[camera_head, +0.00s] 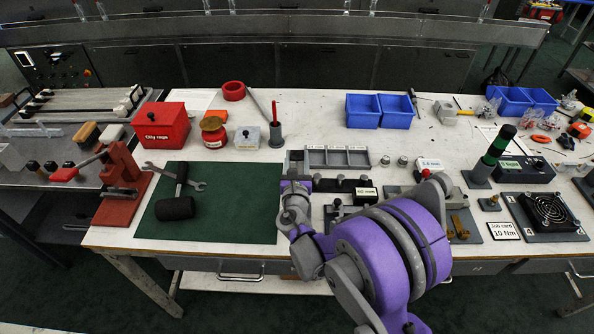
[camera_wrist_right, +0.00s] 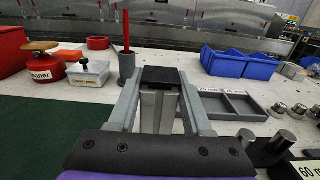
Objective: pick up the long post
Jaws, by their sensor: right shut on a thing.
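My right gripper (camera_head: 297,163) is at the right edge of the green mat, in front of the grey compartment tray. In the right wrist view its two grey fingers (camera_wrist_right: 160,100) are closed together around a narrow grey piece with a dark top, which I take to be the long post; the fingers and the wrist hide most of it. Whether it is clear of its support cannot be seen. Dark short posts (camera_wrist_right: 285,141) stand just right of the gripper, beside a "60 mm" label (camera_wrist_right: 307,171). My left gripper is not in view.
The green mat (camera_head: 225,220) holds a mallet (camera_head: 174,208) and a wrench. Behind the gripper stand a grey holder with a red stick (camera_head: 276,134) and a grey compartment tray (camera_head: 338,147). Blue bins (camera_head: 363,112) are farther back. My purple arm covers the table's front.

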